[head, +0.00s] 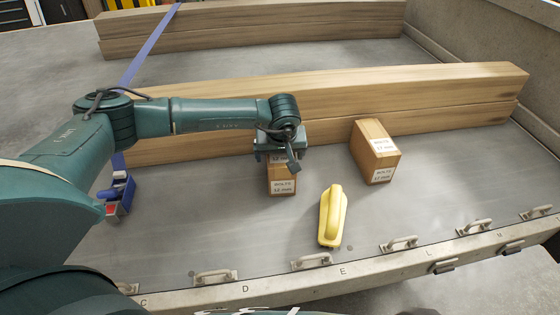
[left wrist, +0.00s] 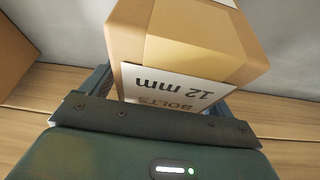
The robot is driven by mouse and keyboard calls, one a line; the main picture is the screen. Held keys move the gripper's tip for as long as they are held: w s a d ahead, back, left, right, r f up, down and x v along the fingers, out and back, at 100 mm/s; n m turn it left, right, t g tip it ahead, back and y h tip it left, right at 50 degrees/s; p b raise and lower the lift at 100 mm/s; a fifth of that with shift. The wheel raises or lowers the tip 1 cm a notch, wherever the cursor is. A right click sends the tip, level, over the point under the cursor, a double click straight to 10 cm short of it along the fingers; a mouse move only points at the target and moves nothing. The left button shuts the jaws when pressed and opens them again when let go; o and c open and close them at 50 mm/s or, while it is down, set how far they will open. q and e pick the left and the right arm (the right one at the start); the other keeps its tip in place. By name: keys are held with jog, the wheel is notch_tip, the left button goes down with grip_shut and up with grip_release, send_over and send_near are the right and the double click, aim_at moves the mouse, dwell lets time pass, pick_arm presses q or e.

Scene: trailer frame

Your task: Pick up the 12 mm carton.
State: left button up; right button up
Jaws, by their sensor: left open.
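A brown carton (head: 282,186) with a white label stands on the trailer bed in front of the near wooden beams. In the left wrist view its label reads "BOLTS 12 mm", upside down, on the carton (left wrist: 190,45). My left gripper (head: 282,155) is over this carton, pointing down, and hides its top in the head view. The fingers are open, one on each side of the carton (left wrist: 165,95); contact cannot be told. A second, larger-looking carton (head: 370,140) with similar labels stands to the right, by the beams. My right gripper is not in view.
Stacked wooden beams (head: 440,100) run behind the cartons, with more beams (head: 250,25) farther back. A yellow-handled tool (head: 333,215) lies in front, between the cartons. A blue strap (head: 150,45) and a red-blue ratchet (head: 118,198) are at left. Metal handles (head: 215,277) line the front edge.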

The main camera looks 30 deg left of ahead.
pick_arm(q)
jog(key=shift+c, duration=0.5)
jog(key=c, duration=1.3)
jog(key=shift+w, duration=0.1)
jog(key=shift+c, duration=0.6)
jog(key=shift+r, duration=0.15)
